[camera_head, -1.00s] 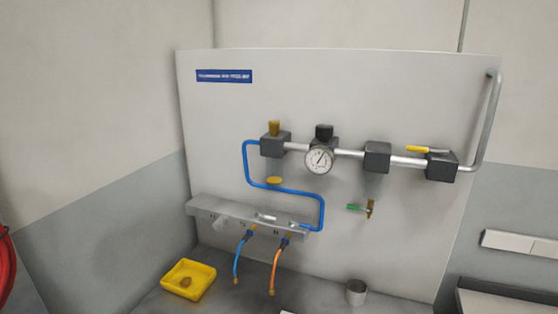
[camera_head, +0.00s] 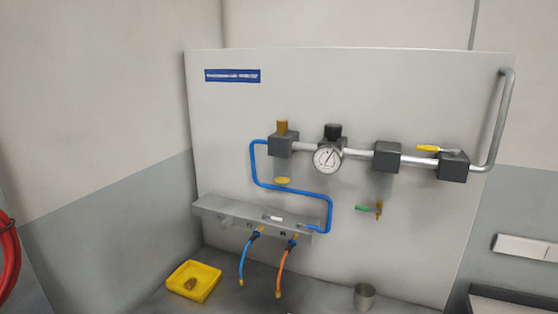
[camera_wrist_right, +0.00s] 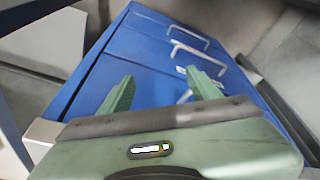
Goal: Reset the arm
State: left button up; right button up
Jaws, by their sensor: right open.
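My right gripper (camera_wrist_right: 160,92) shows in the right wrist view with its two green fingers spread apart. It is open, and nothing is between the fingers. Beyond the fingers is a blue drawer cabinet (camera_wrist_right: 142,50) with several pale handles; I cannot tell how far it is from the fingertips. Neither gripper shows in the head view, and my left gripper is in no view.
A pale wall panel (camera_head: 330,85) carries a pipe line with a gauge (camera_head: 327,158) and a yellow-handled valve (camera_head: 428,149). Below are a yellow tray (camera_head: 207,285), a metal cup (camera_head: 364,296) and hanging blue and orange hoses. A red hose (camera_head: 9,262) hangs at left.

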jog(key=s+f+g+b, duration=0.15)
jog(key=s+f, duration=0.25)
jog(key=f, duration=0.9)
jog(key=s+f+b, duration=0.3)
jog(key=s+f, duration=0.1)
jog(key=f, duration=1)
jog(key=s+d+f+b, duration=0.3)
jog(key=s+f, duration=0.8)
jog(key=s, duration=0.1)
jog(key=shift+d+f, duration=0.15)
jog(key=shift+f, duration=0.2)
jog(key=shift+s+g, duration=0.1)
jog(key=shift+g, duration=0.15)
